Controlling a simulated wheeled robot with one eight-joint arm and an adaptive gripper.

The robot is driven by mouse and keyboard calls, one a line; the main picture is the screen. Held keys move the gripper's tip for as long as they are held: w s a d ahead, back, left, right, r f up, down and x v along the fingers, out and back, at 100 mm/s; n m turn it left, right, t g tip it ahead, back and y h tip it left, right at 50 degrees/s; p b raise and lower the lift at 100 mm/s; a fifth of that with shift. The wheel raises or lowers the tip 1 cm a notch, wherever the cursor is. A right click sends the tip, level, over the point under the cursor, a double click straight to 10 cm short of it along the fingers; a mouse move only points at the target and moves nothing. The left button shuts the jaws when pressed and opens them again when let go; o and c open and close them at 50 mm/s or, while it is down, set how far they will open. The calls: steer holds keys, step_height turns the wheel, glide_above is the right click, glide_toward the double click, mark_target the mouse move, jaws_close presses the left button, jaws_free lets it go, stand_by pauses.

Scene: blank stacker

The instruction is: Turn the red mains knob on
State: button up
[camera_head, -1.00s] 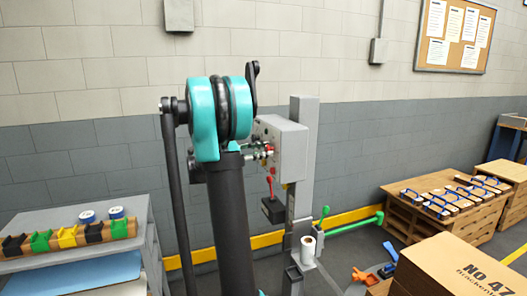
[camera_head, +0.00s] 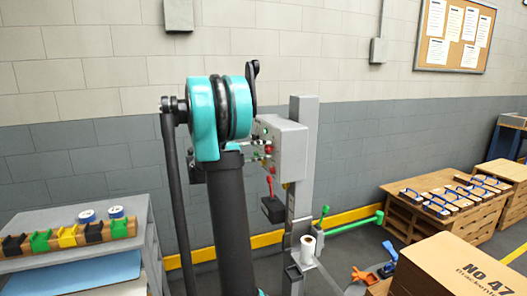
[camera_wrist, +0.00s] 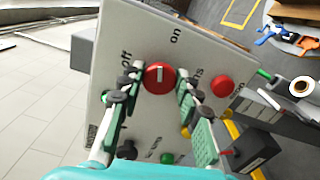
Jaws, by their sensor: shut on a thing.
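The red mains knob (camera_wrist: 160,77) is on the grey control panel (camera_wrist: 222,52), in the middle of the wrist view. Its white mark runs roughly up the picture, nearer to the word "on" than to "off"; its exact setting I cannot tell. My gripper (camera_wrist: 157,84) has one finger on each side of the knob and is shut on it. The fingers cover part of the lettering beside the knob. In the head view the panel is the grey box (camera_head: 292,152) on a post, and my arm hides most of the gripper.
A second red button (camera_wrist: 222,86) sits close to the right finger. A green button (camera_wrist: 167,158) and a black knob (camera_wrist: 127,150) are below. A red-handled dark box (camera_head: 272,207) hangs under the panel. A cardboard box (camera_head: 460,265) stands at right.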

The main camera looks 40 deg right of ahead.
steer(key=shift+f+m, duration=0.1)
steer(key=shift+m, duration=1.9)
steer(key=o, duration=1.2)
steer(key=shift+c, duration=0.2)
steer(key=shift+a, duration=0.1)
steer(key=v, duration=1.1)
steer(key=shift+w+a, duration=0.2)
steer(key=shift+a, duration=0.2)
